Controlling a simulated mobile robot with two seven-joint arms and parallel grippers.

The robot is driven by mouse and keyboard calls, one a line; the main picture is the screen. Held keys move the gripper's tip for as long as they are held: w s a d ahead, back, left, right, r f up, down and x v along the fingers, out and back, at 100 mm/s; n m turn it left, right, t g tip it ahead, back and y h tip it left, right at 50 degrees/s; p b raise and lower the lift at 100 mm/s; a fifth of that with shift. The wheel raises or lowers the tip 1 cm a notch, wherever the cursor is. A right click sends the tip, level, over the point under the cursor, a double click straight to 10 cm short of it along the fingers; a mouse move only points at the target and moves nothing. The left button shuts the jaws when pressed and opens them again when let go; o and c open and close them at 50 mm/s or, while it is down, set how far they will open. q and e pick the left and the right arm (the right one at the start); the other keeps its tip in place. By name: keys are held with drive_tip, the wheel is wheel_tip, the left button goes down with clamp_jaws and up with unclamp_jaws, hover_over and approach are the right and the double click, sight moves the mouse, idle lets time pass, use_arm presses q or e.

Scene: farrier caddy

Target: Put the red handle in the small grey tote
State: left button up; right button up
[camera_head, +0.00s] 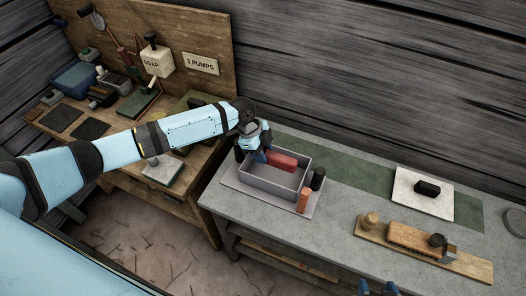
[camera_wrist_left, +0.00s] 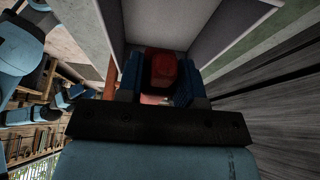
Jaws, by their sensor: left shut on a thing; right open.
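The small grey tote (camera_head: 270,185) is an open box on a pale mat on the grey bench. My left gripper (camera_head: 259,156) is at the tote's back left and is shut on the red handle (camera_head: 283,161). The handle lies within the tote's outline, near its back wall; I cannot tell whether it touches the floor of the tote. In the left wrist view the red handle (camera_wrist_left: 162,70) sits between the blue fingers, with the tote's grey walls (camera_wrist_left: 225,35) around it. My right gripper (camera_head: 377,289) is open, with only its blue fingertips showing at the bottom edge.
An orange cylinder (camera_head: 304,200) and a black cylinder (camera_head: 318,178) stand just right of the tote. Further right are a white board with a black block (camera_head: 428,188) and a wooden board with a brush (camera_head: 410,237). The bench between is clear. A cluttered wooden bench stands left.

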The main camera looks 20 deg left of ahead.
use_arm(q)
drive_tip(key=o, duration=1.1)
drive_tip(key=b+v, duration=0.2)
drive_tip(key=v, duration=1.1)
drive_tip(key=s+d+f+n+t, duration=0.1)
drive_tip(key=s+d+f+n, duration=0.15)
drive_tip(key=s+d, duration=0.35)
drive_tip(key=s+d+f+n+t, duration=0.1)
drive_tip(key=s+d+f+n, duration=0.2)
drive_tip(key=s, duration=0.6)
drive_tip(key=s+a+n+t+y, duration=0.1)
drive_tip(key=s+a+n+y, duration=0.1)
drive_tip(key=s+a+n, duration=0.5)
drive_tip(key=s+a+n+t+y, duration=0.1)
drive_tip(key=s+a+n+y, duration=0.2)
drive_tip(key=s, duration=0.6)
drive_tip(key=w+d+f+t+h, duration=0.1)
drive_tip(key=w+d+f+t, duration=0.2)
drive_tip(key=f, duration=0.3)
drive_tip(key=w+d+f+t+h+p, duration=0.1)
drive_tip(key=w+d+f+t+h, duration=0.1)
drive_tip(key=f, duration=0.5)
drive_tip(key=shift+w+d+t+h, duration=0.3)
drive_tip(key=shift+w+d+t, duration=0.15)
drive_tip(key=shift+d+t, duration=0.6)
